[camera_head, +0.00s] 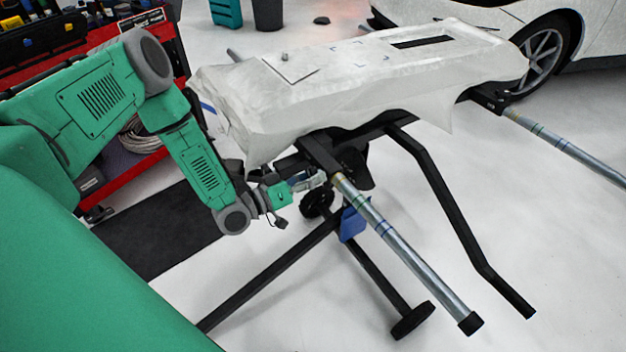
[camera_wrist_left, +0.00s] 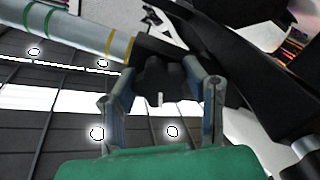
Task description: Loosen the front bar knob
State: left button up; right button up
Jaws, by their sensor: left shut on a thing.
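The front bar (camera_head: 405,252) is a silver tube with blue and green bands and a black end cap. It slides into a black clamp of the stand, and it also shows in the left wrist view (camera_wrist_left: 85,32). The front bar knob (camera_wrist_left: 160,82) is a black lobed knob under the clamp. My left gripper (camera_head: 312,181) is below the clamp at the bar's inner end. In the left wrist view its two fingers (camera_wrist_left: 163,95) stand on either side of the knob and are shut on it. My right gripper is not in view.
A white-wrapped panel (camera_head: 350,85) lies on the black stand (camera_head: 440,200). A second bar (camera_head: 570,148) sticks out at the right. A red tool cart (camera_head: 130,180) stands behind my left arm, and a white car (camera_head: 590,40) is at the back right.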

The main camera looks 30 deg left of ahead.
pick_arm(q)
jog(key=n+b, duration=0.2)
jog(key=n, duration=0.5)
jog(key=shift+w+a+r+b, duration=0.1)
jog(key=shift+a+b, duration=0.05)
jog(key=shift+b, duration=0.2)
jog(key=n+b, duration=0.1)
jog(key=n, duration=0.3)
jog(key=n+b, duration=0.1)
jog(key=n, duration=0.2)
jog(key=shift+n+b, duration=0.4)
jog(key=n+b, duration=0.1)
jog(key=n, duration=0.2)
jog(key=shift+n, duration=0.3)
jog(key=n+b, duration=0.2)
jog(key=n, duration=0.1)
jog(key=shift+n, duration=0.3)
jog(key=n+b, duration=0.3)
jog(key=n, duration=0.3)
jog(key=shift+n, duration=0.3)
jog(key=shift+s+f, duration=0.2)
